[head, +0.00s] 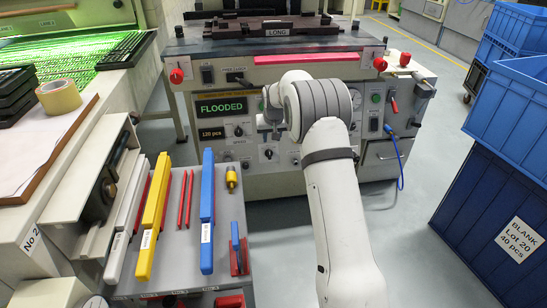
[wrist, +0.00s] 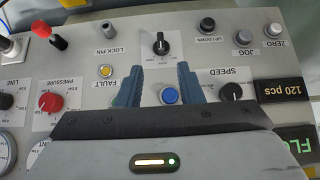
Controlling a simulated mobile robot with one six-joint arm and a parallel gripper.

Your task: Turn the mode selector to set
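The control panel (head: 225,160) is on the front of the grey machine. A black rotary knob with a white pointer line (wrist: 161,43), on a light plate with small marks, looks like the mode selector; its label is too small to read. It also shows in the head view (head: 268,153), just below my gripper (head: 268,130). In the wrist view, where the panel lettering is upside down, my gripper (wrist: 160,75) is open and empty. Its two blue-grey fingers point towards the knob, which lies beyond the tips, centred between them. I cannot tell how far off it is.
Near the fingers are a blue button (wrist: 169,96), a yellow FAULT lamp (wrist: 105,71) and the SPEED knob (wrist: 231,92). A red-tipped lever (wrist: 50,38) sticks out by LOCK PIN. Blue crates (head: 500,150) stand right.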

